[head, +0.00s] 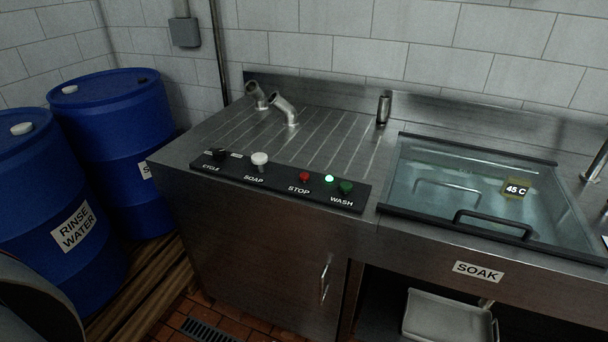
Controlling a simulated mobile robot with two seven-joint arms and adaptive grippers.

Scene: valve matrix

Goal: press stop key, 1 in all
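The red stop key (304,177) sits on the black control strip (272,183) along the front edge of the steel counter, above the label "STOP". To its right are a lit pale green lamp (329,180) and a green key (346,187) above the label "WASH". To its left are a white knob (260,160) marked "SOAP" and a black knob (219,154) marked "CYCLE". Nothing covers the stop key. Neither of my grippers shows in the head view.
A lidded soak basin (490,195) with a "45 C" tag is to the right. Two bent pipes (284,108) rise from the ribbed drainboard. Blue drums (110,110) stand at the left. The space in front of the control strip looks clear.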

